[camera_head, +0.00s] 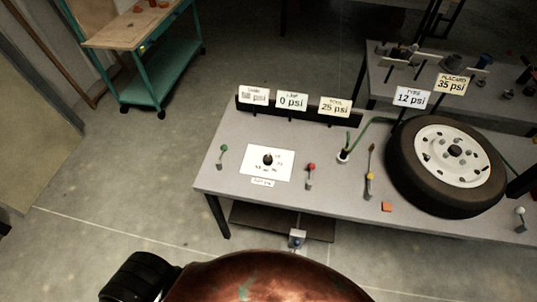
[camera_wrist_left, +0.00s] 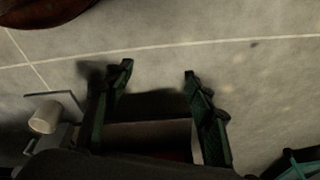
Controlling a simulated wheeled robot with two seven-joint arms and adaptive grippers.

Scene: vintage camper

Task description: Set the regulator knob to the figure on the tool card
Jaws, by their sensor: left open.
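The regulator knob (camera_head: 268,159) is a small black knob on a white dial plate (camera_head: 283,173) on the grey bench. The marks around it are too small to read, so its setting cannot be told. The tool card (camera_head: 335,107) stands on the rail behind it and reads 25 psi. My left gripper (camera_wrist_left: 158,72) shows in the left wrist view, open and empty above bare floor, away from the knob. Its fingers do not show in the head view. My right gripper is not in view.
Other cards read line 0 psi (camera_head: 292,100), tyre 12 psi (camera_head: 412,97) and placard 35 psi (camera_head: 451,84). A green-topped lever (camera_head: 223,157) and a red-topped lever (camera_head: 310,175) flank the plate. A wheel (camera_head: 452,160) lies at right. A teal cart (camera_head: 150,75) stands back left.

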